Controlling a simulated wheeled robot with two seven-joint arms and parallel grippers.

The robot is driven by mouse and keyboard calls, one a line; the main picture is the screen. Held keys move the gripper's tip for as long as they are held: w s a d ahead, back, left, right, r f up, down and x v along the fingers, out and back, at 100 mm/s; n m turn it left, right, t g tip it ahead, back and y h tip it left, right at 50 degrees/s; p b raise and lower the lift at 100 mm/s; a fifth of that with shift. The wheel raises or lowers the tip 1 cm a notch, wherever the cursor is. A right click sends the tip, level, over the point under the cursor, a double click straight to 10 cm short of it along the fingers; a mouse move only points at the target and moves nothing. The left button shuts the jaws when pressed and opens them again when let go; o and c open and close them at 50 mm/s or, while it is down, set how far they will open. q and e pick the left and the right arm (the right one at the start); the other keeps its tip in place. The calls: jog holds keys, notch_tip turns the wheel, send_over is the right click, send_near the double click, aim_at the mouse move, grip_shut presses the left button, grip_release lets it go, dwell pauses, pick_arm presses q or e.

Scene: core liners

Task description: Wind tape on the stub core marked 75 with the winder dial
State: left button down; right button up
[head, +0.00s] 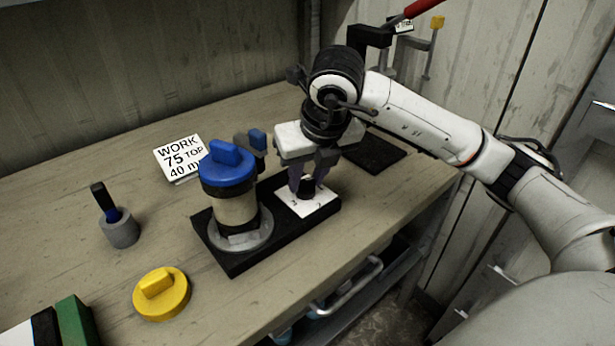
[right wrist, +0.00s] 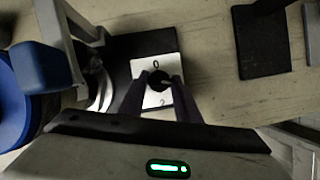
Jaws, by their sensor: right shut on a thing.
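The winder has a black base (head: 232,265) with a grey round plate (head: 263,238) at its left end and a white dial face (head: 320,205) at its right end. A beige core (head: 236,211) stands upright on the plate under a blue cap (head: 228,167); I can read no mark on it. My right gripper (head: 307,186) points down at the dial and is shut on its black knob (right wrist: 159,80). The right wrist view shows a "0" and a "2" on the dial face (right wrist: 143,67). The fingers partly hide the knob. My left gripper is out of view.
A white card (head: 180,158) reads "WORK 75 TOP 40 m". A yellow cap (head: 162,293) and a grey cup (head: 120,232) with a black-handled tool stand left of the winder. A black pad (head: 376,153) lies behind the right gripper. Green and black blocks (head: 75,322) sit front left.

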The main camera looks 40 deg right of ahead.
jog(key=shift+m, duration=0.4)
jog(key=o, duration=1)
jog(key=shift+o, duration=0.2)
jog(key=p+v, duration=0.1)
jog(key=v, duration=0.9)
jog(key=shift+s, duration=0.15)
jog(key=shift+a+r, duration=0.1)
jog(key=shift+a, duration=0.05)
